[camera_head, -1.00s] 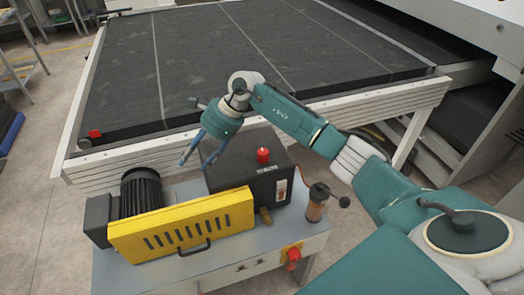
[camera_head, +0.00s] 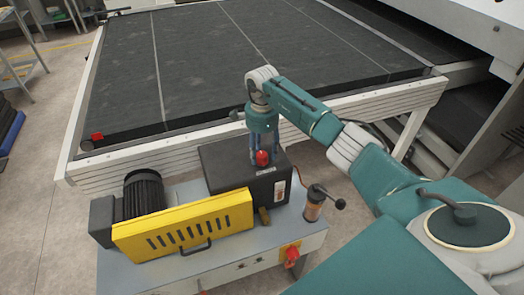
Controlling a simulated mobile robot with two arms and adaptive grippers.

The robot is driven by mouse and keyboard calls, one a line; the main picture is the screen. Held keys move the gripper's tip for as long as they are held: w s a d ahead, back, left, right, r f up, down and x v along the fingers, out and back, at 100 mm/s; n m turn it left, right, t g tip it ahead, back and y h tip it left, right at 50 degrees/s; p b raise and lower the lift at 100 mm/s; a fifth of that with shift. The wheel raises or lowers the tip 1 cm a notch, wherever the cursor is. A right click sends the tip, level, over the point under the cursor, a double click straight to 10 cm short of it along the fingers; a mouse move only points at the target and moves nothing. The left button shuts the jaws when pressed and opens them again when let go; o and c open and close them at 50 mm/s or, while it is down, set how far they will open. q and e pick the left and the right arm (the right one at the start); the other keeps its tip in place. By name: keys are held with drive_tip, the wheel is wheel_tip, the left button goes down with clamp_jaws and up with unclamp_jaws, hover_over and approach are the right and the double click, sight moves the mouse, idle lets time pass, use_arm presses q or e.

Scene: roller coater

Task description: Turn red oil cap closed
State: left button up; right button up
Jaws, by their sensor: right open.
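The red oil cap (camera_head: 262,158) stands on top of the black box (camera_head: 226,168) of the machine. My right gripper (camera_head: 264,157) points down right at the cap, with its fingers partly behind and beside it. The gripper is open; whether a finger touches the cap cannot be told. My left gripper is not in view.
A yellow guard (camera_head: 184,226) and a black motor (camera_head: 143,193) sit left of the black box on the grey machine table (camera_head: 262,236). A glass cup with a black handle (camera_head: 314,204) and a red switch (camera_head: 291,254) are at the right. A wide dark conveyor (camera_head: 240,60) lies behind.

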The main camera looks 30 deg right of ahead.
drive_tip(key=shift+f, duration=0.85)
drive_tip(key=c, duration=1.2)
drive_tip(key=shift+o, duration=0.2)
drive_tip(key=shift+f+m+b, duration=0.1)
drive_tip(key=shift+m+b, duration=1)
drive_tip(key=shift+m, duration=0.1)
drive_tip(key=m+b, duration=0.1)
drive_tip(key=m, duration=0.2)
drive_tip(key=shift+m+b, duration=0.3)
drive_tip(key=m+b, duration=0.1)
drive_tip(key=m, duration=0.3)
drive_tip(key=shift+m, duration=0.3)
drive_tip(key=m+b, duration=0.1)
drive_tip(key=m, duration=0.4)
drive_tip(key=shift+r, duration=0.2)
drive_tip(key=m, duration=1)
drive_tip(key=shift+p, duration=0.35)
drive_tip(key=m+p, duration=0.1)
drive_tip(key=m, duration=0.4)
drive_tip(key=shift+w+r, duration=0.1)
drive_tip(key=m+p, duration=0.1)
drive_tip(key=m, duration=0.3)
drive_tip(key=shift+m, duration=0.4)
